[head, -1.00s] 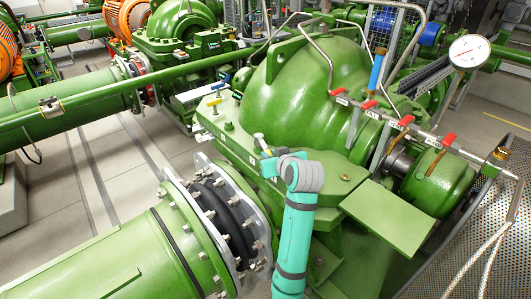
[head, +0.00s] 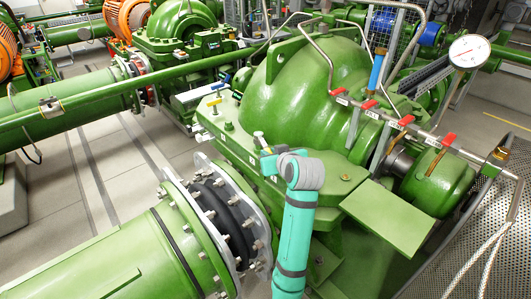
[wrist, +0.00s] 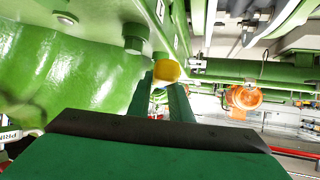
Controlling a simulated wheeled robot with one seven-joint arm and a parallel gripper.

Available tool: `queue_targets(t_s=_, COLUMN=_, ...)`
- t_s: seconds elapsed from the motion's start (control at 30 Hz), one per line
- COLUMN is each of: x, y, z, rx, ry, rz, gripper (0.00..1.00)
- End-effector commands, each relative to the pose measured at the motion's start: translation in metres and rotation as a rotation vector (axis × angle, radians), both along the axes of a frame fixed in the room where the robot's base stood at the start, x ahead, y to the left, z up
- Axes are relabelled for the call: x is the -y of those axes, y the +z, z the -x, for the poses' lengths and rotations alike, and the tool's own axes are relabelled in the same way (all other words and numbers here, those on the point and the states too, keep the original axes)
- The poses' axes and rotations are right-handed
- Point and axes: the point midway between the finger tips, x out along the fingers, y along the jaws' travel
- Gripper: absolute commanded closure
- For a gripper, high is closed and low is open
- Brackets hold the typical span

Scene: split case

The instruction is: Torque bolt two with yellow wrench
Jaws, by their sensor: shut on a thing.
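In the wrist view, my gripper (wrist: 168,98) has its two fingers close around a round yellow piece (wrist: 167,69), which looks like part of the yellow wrench. Most of that tool is hidden. In the head view, my gripper (head: 268,153) is at the near edge of the green split-case flange (head: 238,150), beside a pale-topped upright tool (head: 259,138). A yellow T-shaped handle (head: 213,103) and a blue T-shaped handle (head: 217,86) stand farther along the flange. A green bolt head (head: 229,126) stands between these and my gripper; the wrist view shows green bolt heads (wrist: 135,38) too.
The domed green pump casing (head: 308,90) rises right of the flange. A thin pipe with red valve handles (head: 368,104) runs right of it. A large flanged green pipe (head: 150,255) lies at lower left. Open floor (head: 110,165) shows at left.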

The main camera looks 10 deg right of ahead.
Motion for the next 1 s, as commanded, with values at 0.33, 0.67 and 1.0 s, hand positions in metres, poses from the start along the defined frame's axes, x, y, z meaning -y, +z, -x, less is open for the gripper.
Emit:
queue_targets(t_s=0.33, x=0.000, y=0.003, z=0.000, rx=0.003, ry=0.000, rz=0.001, gripper=1.00)
queue_targets(t_s=0.67, x=-0.001, y=0.017, z=-0.001, rx=0.003, ry=0.002, rz=0.001, gripper=1.00)
queue_targets(t_s=1.0, x=0.001, y=0.030, z=0.000, rx=0.003, ry=-0.002, rz=0.000, gripper=1.00)
